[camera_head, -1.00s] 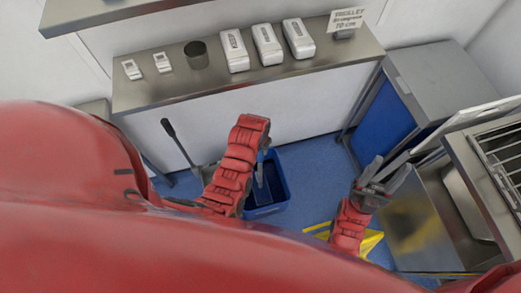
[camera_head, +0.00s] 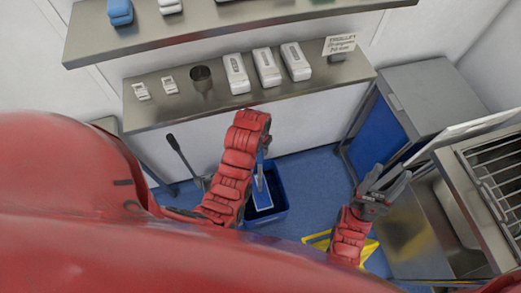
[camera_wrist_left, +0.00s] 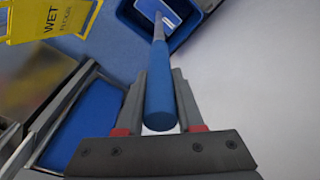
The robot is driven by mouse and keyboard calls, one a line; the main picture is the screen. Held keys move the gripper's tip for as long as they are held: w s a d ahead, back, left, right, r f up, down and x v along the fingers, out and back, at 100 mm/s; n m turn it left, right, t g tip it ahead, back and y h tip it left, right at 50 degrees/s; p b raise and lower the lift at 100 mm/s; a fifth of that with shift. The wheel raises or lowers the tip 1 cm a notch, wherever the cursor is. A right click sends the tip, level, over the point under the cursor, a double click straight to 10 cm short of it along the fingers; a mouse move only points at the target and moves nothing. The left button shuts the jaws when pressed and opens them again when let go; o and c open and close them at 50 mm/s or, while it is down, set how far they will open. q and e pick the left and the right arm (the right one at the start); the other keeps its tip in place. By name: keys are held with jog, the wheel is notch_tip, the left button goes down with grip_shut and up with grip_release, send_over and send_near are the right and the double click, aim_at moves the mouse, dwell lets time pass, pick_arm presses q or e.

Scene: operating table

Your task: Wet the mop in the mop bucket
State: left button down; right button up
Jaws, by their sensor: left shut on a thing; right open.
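The mop has a blue grip (camera_wrist_left: 160,98) and a flat blue head with a pale edge, visible in the head view (camera_head: 262,194). My left gripper (camera_wrist_left: 160,108) is shut on the grip, with a finger on each side. In the head view its fingers are mostly hidden by my red left arm. The blue mop bucket (camera_head: 278,190) stands on the floor against the white wall. The mop head is within the bucket's opening; how deep it sits cannot be told. My right gripper (camera_head: 386,186) is open and empty, right of the bucket.
A yellow wet-floor sign (camera_wrist_left: 50,18) lies near my right arm. A steel counter (camera_head: 300,83) with white boxes is above the bucket. A dark-handled tool (camera_head: 180,152) leans left of it. A blue-sided cabinet (camera_head: 376,125) and steel sink unit (camera_head: 425,225) stand right.

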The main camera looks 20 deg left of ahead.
pick_arm(q)
notch_tip(320, 180, up, 8)
jog(key=p, duration=0.3)
jog(key=shift+p, duration=0.4)
jog(key=shift+f, duration=0.1)
